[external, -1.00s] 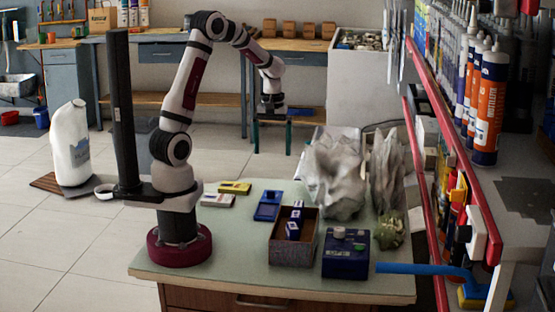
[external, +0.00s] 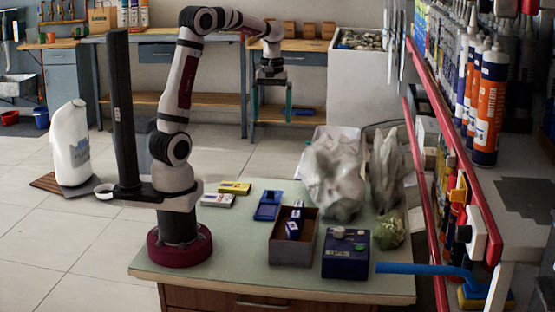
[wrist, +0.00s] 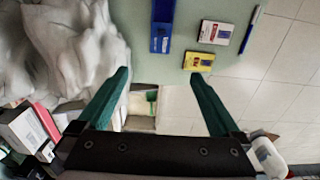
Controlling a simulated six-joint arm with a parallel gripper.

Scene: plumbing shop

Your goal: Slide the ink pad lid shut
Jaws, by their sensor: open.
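The blue ink pad (external: 268,206) lies flat on the pale green bench top, left of the open box. In the wrist view the ink pad (wrist: 161,28) is at the top centre, partly cut off by the frame edge. Its lid seems slid partly off the pad, but the exact gap is too small to tell. My gripper (external: 272,114) hangs high above and beyond the bench, well apart from the pad. In the wrist view its green fingers (wrist: 160,77) are spread wide with nothing between them.
A yellow box (external: 235,188) and a white-and-red box (external: 217,200) lie left of the pad. An open box (external: 291,252) holding small items and a dark blue box (external: 346,262) stand right. A crumpled grey-white heap (external: 335,175) rises behind.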

